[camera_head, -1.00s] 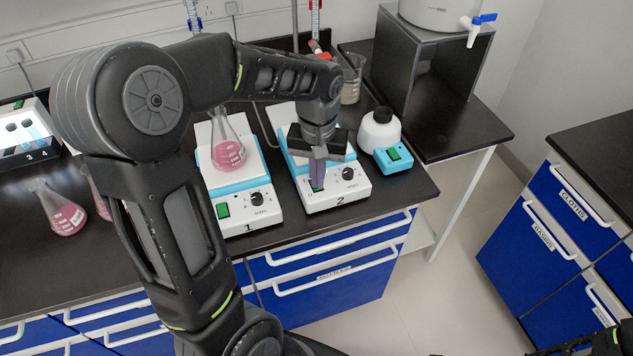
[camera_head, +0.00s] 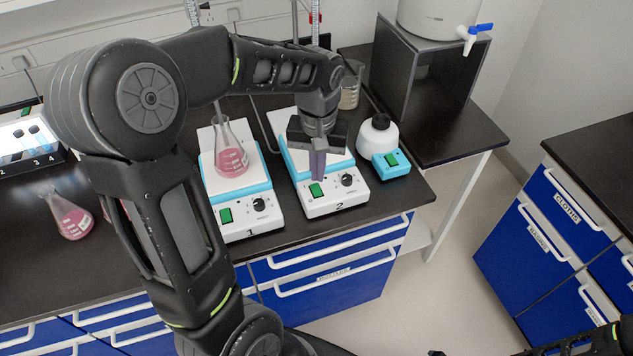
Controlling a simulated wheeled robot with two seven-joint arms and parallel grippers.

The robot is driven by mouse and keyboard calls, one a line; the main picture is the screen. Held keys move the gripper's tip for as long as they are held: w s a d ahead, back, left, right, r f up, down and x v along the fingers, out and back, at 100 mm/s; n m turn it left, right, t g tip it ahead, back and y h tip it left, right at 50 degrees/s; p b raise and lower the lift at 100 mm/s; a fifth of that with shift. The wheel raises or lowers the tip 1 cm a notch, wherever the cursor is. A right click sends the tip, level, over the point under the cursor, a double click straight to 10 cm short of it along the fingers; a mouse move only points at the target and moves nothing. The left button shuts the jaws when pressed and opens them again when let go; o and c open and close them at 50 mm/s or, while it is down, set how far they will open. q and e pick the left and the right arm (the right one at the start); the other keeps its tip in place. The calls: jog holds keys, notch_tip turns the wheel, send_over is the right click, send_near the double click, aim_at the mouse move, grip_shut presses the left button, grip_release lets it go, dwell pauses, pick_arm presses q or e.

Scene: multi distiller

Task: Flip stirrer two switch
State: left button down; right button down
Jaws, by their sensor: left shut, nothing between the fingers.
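Stirrer two (camera_head: 323,205) is a white box with a light blue band, a black knob and the number 2 on its front. Its green switch (camera_head: 316,190) shows on the front panel, left of the knob. My left gripper (camera_head: 318,176) is shut and empty, pointing down at the front of stirrer two, with its fingertips just above the green switch. I cannot tell whether they touch it. The gripper body hides part of the stirrer's top plate. At the lower right edge a dark part of my right arm shows, but its fingers cannot be made out.
Stirrer one (camera_head: 250,222) stands to the left with a flask of pink liquid (camera_head: 231,160) on it. A white bottle (camera_head: 378,136) and a small blue device with a green switch (camera_head: 391,164) stand to the right. Another pink flask (camera_head: 70,218) is at the far left.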

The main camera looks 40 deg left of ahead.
pick_arm(q)
notch_tip(320, 180, up, 2)
jog(key=shift+r+p, duration=0.1)
jog(key=shift+p, duration=0.5)
